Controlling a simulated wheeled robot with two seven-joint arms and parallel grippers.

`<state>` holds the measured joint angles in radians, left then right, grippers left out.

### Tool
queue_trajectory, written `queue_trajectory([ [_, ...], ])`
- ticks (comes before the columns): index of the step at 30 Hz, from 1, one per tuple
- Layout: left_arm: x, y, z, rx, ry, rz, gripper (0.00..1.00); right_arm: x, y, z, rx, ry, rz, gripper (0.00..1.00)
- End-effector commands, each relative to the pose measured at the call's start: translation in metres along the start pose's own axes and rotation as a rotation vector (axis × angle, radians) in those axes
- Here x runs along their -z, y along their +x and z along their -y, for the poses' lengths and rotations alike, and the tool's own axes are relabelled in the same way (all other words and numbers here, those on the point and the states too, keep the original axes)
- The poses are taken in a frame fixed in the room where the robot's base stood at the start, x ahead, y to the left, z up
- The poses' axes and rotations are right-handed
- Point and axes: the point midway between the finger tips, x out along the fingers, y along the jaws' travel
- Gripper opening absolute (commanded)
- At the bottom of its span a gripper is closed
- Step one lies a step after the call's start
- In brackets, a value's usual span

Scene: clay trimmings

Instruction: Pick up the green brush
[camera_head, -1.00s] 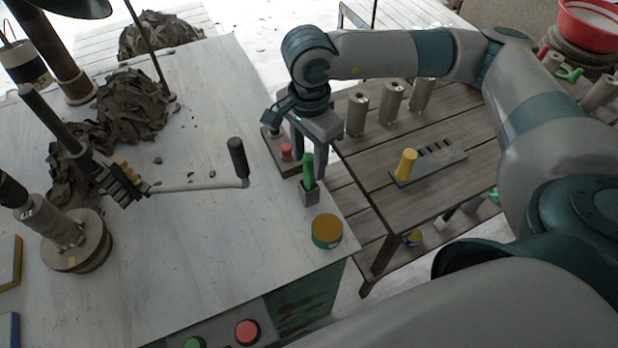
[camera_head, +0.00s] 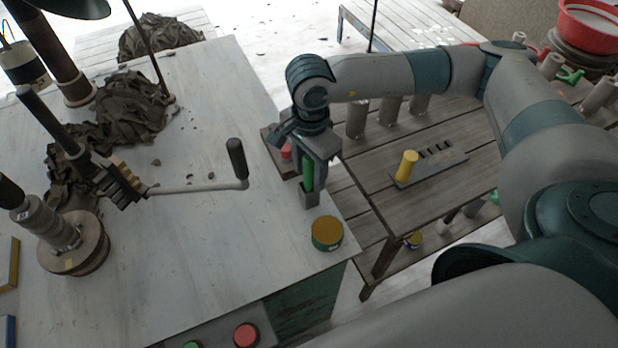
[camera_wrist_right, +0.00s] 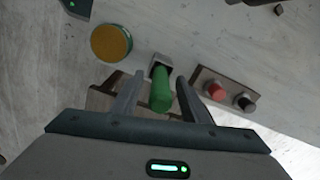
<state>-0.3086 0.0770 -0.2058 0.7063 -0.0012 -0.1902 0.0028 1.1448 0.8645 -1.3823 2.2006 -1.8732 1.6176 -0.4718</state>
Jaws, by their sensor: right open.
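The green brush (camera_head: 308,172) stands upright in a small grey holder (camera_head: 309,197) near the right edge of the pale table; only its green handle shows. My right gripper (camera_head: 314,180) points down over it, with its fingers on either side of the handle. In the right wrist view the green brush (camera_wrist_right: 161,92) shows between the two open fingers of my right gripper (camera_wrist_right: 154,95), with a gap visible on at least the right side. My left gripper is not in the head view.
A round tin with an ochre top (camera_head: 327,230) stands just in front of the holder. A block with red and black knobs (camera_wrist_right: 225,93) sits close behind it. A crank handle (camera_head: 237,158) rises to the left. A slatted table (camera_head: 385,215) with a yellow peg (camera_head: 406,166) is at right.

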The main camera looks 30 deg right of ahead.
Motion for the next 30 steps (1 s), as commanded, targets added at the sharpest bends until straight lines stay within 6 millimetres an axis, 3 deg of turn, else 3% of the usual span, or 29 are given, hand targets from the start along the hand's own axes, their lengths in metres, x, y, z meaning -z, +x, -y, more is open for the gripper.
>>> queue_trajectory([
  [4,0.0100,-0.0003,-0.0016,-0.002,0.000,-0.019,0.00,0.0001,0.0011,0.0002,0.001,0.000,0.000,0.42],
  [14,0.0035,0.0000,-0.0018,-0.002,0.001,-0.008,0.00,0.0000,0.0009,0.0001,0.001,0.000,0.000,0.42],
  [19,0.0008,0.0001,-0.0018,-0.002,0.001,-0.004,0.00,0.0000,0.0008,0.0001,0.001,0.000,0.000,0.03],
  [20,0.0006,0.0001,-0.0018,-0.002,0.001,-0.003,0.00,0.0000,0.0008,0.0001,0.001,0.000,0.000,0.00],
  [30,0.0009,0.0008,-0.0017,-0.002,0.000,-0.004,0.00,-0.0001,-0.0005,0.0003,0.001,0.000,0.000,0.00],
])
